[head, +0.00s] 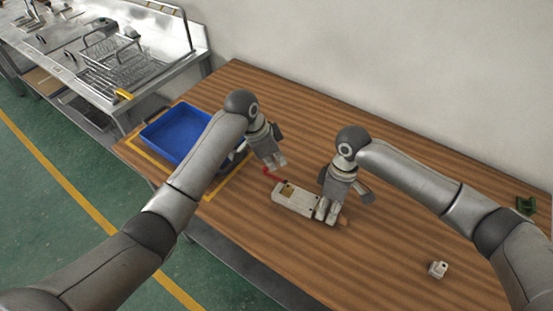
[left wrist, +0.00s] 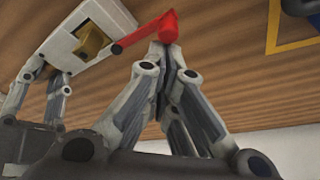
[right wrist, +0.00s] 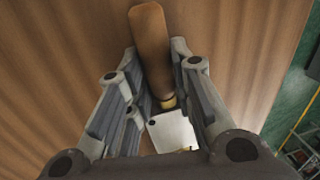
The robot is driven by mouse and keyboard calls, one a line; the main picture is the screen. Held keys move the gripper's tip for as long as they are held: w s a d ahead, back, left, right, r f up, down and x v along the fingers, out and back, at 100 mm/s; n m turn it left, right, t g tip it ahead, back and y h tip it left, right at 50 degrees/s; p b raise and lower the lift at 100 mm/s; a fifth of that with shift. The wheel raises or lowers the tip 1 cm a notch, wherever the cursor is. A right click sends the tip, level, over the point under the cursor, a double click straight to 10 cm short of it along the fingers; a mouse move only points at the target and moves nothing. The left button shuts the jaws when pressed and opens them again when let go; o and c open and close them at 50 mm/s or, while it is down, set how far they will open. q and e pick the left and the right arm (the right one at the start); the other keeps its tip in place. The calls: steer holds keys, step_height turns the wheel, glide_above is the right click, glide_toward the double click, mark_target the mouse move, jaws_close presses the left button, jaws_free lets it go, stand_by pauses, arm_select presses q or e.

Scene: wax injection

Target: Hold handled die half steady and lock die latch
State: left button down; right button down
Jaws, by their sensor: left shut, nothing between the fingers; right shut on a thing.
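The die (head: 293,200) is a pale block with a brass-coloured piece on it, lying on the wooden table. It also shows in the left wrist view (left wrist: 88,38). The red latch (left wrist: 150,30) sticks out from its end and shows in the head view (head: 270,174). My left gripper (head: 276,163) is shut and empty, its fingertips (left wrist: 166,42) right by the latch's wide end; I cannot tell if they touch. My right gripper (head: 327,212) is shut on the handled die half at its handle end. The brown wooden handle (right wrist: 150,45) runs out between its fingers.
A blue tray (head: 160,126) stands on the table at the left, inside a yellow outline. A small pale part (head: 438,269) and a green object (head: 526,206) lie at the right. A metal bench (head: 75,50) with a wire basket stands beyond.

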arm_select(q)
steer(key=shift+s+a+n+t, duration=0.2)
steer(key=shift+a+n+t, duration=0.1)
steer(key=shift+n, duration=0.6)
steer(key=n, duration=0.1)
steer(key=s+n, duration=0.1)
steer(key=shift+a+n+t+y, duration=0.3)
steer(key=n, duration=0.1)
steer(key=s+n+y, duration=0.1)
steer(key=n, duration=0.1)
steer(key=shift+s+a+n+t, duration=0.2)
steer(key=shift+a+n+t, duration=0.1)
steer(key=shift+t, duration=0.1)
steer(key=n, duration=0.1)
steer(key=s+n+y, duration=0.1)
steer(key=n, duration=0.1)
steer(key=s+n, duration=0.1)
steer(key=n, duration=0.1)
steer(key=shift+s+t+y, duration=0.1)
steer(key=shift+t+y, duration=0.2)
steer(key=shift+s+d+n, duration=0.15)
steer(key=shift+s+n, duration=0.25)
steer(key=shift+w, duration=0.1)
steer(key=shift+w+d, duration=0.4)
steer(key=shift+d, duration=0.25)
